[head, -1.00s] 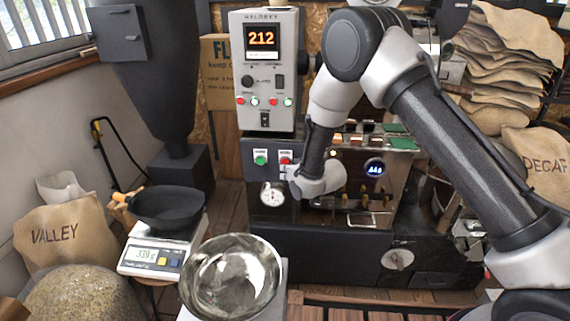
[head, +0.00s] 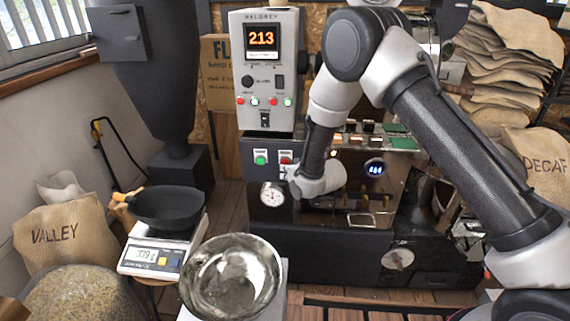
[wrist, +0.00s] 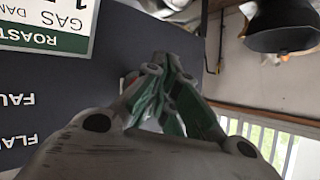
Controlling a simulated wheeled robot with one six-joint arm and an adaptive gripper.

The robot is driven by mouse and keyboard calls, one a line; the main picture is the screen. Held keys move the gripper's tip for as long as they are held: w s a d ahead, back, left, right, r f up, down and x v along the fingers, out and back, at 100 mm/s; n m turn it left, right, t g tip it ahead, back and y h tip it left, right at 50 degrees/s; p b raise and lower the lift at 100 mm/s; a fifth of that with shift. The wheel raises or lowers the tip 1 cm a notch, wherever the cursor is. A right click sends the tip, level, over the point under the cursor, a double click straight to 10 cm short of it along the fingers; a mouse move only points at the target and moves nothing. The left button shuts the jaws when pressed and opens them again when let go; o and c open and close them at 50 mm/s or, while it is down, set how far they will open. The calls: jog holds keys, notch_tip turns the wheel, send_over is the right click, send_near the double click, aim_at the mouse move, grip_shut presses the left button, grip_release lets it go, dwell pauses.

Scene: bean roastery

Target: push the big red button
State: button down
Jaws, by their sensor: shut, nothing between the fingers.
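The red button (head: 286,160) sits on a white plate on the dark front panel of the roaster, right of a green button (head: 260,160). In the head view my wrist is just right of and below it, and my fingers are mostly hidden there. In the wrist view my gripper (wrist: 168,68) is shut and empty, its fingers converging close to the dark panel (wrist: 70,100). The red button cannot be made out clearly in the wrist view, so I cannot tell whether the fingertips touch it.
A control box (head: 266,75) with small red and green lights stands above the panel. A gauge (head: 272,194) is below the buttons. A scale (head: 160,254) with a black pan (head: 168,206) and a metal bowl (head: 232,276) stand at lower left.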

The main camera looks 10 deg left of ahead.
jog(key=shift+w, duration=0.15)
jog(key=shift+w, duration=0.25)
jog(key=shift+w, duration=0.45)
dwell(0.5)
dwell(0.3)
jog(key=shift+s, duration=0.85)
jog(key=shift+s+d, duration=0.1)
jog(key=shift+s, duration=2.4)
